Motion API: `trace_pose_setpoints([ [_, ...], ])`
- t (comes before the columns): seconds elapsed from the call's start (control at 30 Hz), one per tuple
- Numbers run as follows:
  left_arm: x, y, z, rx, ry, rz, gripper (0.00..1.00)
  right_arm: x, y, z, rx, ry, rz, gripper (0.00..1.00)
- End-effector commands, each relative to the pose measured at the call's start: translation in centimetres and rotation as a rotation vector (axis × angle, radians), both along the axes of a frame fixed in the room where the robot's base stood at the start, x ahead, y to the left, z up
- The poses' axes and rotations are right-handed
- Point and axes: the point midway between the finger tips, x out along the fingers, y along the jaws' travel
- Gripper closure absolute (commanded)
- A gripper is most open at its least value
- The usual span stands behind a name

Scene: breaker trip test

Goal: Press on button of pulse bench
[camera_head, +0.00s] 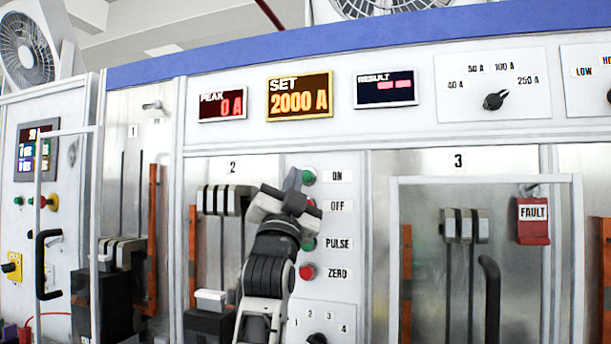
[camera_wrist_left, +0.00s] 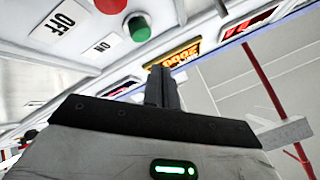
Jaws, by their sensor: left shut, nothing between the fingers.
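The pulse bench panel has a green ON button (camera_head: 309,176) at the top of its column, with the ON label (camera_head: 340,176) to its right. My left gripper (camera_head: 292,180) is shut and empty, its tips just left of the ON button in the head view. The arm partly hides the red OFF button (camera_head: 311,202). In the left wrist view the green button (camera_wrist_left: 138,28) and ON label (camera_wrist_left: 103,46) lie above the shut fingers (camera_wrist_left: 162,85). A gap shows between fingertips and button there. My right gripper is out of view.
Below are a green PULSE button (camera_head: 308,244), a red ZERO button (camera_head: 307,272) and a selector knob (camera_head: 317,340). The SET display (camera_head: 299,95) reads 2000 A and the PEAK display (camera_head: 222,104) 0 A. A framed door with a black handle (camera_head: 489,300) stands right.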

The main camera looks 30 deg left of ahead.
Motion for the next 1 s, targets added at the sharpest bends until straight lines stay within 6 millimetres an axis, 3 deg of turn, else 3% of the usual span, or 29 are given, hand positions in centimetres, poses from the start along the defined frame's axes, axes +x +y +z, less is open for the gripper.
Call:
trace_pose_setpoints([
  [0.3,2.5,0.6,0.0,-0.001,0.0,0.001,1.0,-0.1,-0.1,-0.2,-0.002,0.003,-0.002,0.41],
  [1.0,2.7,0.7,0.0,0.0,-0.001,0.001,1.0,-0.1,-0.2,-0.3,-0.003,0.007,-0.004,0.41],
])
